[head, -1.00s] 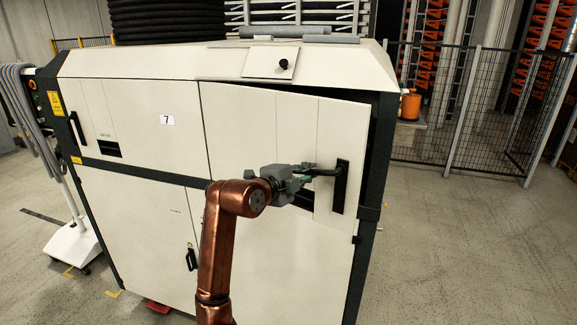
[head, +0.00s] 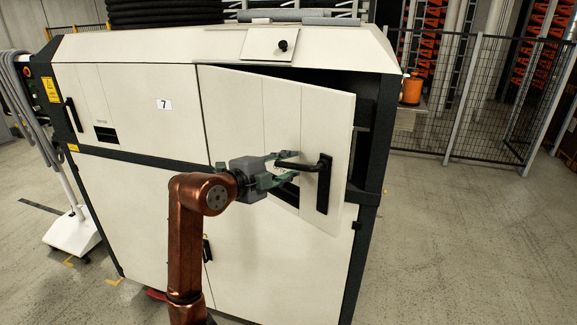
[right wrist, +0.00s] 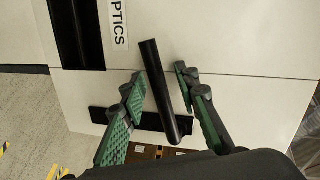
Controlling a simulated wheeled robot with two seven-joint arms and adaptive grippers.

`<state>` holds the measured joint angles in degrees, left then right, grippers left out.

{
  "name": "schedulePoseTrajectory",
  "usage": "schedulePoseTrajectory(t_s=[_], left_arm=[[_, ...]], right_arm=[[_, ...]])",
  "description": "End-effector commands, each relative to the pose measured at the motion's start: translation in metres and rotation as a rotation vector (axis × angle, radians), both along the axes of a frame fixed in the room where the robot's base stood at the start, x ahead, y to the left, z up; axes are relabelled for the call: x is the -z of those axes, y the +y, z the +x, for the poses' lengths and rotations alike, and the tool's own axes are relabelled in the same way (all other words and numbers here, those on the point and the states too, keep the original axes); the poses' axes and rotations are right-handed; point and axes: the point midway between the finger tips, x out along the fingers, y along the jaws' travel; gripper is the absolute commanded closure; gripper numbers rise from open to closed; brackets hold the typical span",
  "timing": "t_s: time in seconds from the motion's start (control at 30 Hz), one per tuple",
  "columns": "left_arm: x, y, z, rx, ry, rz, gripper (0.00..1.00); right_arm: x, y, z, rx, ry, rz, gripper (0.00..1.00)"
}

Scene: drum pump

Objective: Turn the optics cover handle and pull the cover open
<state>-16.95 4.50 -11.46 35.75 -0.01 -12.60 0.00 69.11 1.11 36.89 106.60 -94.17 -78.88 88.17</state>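The optics cover (head: 275,118) is the upper right panel of the cream cabinet. It stands ajar, its right edge swung out from the frame, with a dark gap behind. Its black handle (head: 318,167) sticks out sideways to the left from an upright black plate. My right gripper (head: 283,169) is at the lever, its green fingers apart. In the right wrist view, the handle (right wrist: 166,95) lies between the two spread fingers (right wrist: 162,97), with visible gaps on both sides. Part of an "OPTICS" label (right wrist: 119,24) shows there. My left gripper is not in view.
A closed lower panel (head: 270,255) is below the cover, and a closed left panel (head: 135,85) beside it. A small plate with a black knob (head: 282,45) is on top. A mesh fence (head: 450,100) stands at the right. Floor right of the cabinet is clear.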

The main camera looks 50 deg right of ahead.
Motion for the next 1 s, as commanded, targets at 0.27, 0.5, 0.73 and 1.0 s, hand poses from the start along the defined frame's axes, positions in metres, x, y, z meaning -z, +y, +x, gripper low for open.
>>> schedulePoseTrajectory(t_s=[0.27,0.5,0.73,1.0], left_arm=[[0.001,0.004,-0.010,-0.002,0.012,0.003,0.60],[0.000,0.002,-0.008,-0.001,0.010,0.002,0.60],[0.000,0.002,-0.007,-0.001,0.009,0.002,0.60],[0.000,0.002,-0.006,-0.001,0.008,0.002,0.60]], right_arm=[[0.000,0.002,0.000,-0.001,0.000,0.001,0.71],[-0.005,0.033,0.003,-0.003,0.000,0.001,0.71],[-0.015,0.080,0.005,-0.003,0.000,0.001,0.71],[-0.021,0.114,0.006,-0.001,0.000,0.001,0.71]])
